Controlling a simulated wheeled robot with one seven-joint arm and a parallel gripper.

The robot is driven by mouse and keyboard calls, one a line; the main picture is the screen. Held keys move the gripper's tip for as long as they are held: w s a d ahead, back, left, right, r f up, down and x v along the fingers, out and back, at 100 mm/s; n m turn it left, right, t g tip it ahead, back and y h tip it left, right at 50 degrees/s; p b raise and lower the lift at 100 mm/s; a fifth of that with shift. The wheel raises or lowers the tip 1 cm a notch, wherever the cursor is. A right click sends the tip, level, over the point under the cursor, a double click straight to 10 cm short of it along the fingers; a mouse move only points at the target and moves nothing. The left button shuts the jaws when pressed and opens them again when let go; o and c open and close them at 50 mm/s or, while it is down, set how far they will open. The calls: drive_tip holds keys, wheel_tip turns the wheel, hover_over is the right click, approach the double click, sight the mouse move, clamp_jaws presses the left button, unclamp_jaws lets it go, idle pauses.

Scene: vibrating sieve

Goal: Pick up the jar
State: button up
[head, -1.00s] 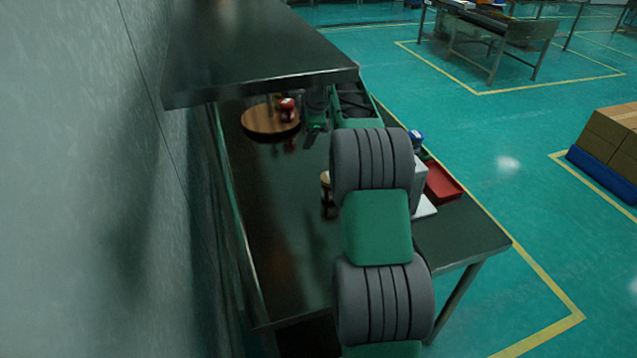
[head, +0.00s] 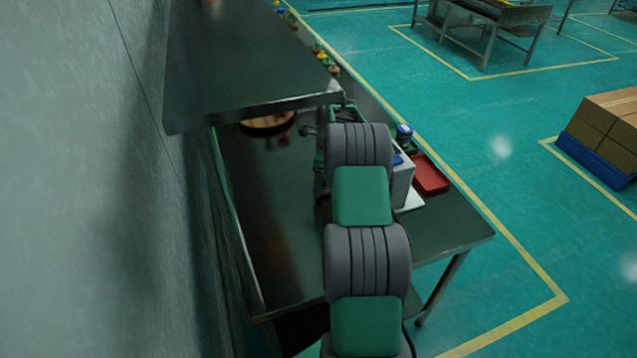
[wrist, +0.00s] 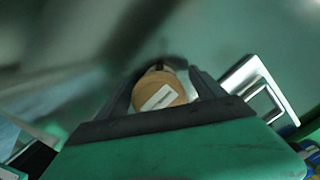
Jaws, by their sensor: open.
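A jar with a round tan lid (wrist: 158,92) and a white label on the lid shows in the wrist view, seen from above. My gripper (wrist: 167,80) is open, with one dark finger on each side of the lid. I cannot tell whether the fingers touch the jar, and its body is hidden under the lid. In the head view my own arm covers the jar and the gripper.
A dark metal table (head: 285,250) stands along the wall under a metal shelf (head: 240,65). A round wooden board (head: 268,125) is partly hidden by the shelf. A red tray (head: 430,174), a white box (head: 403,185) and a blue-capped container (head: 404,134) stand right of my arm.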

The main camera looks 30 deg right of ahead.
drive_tip(key=c, duration=1.5)
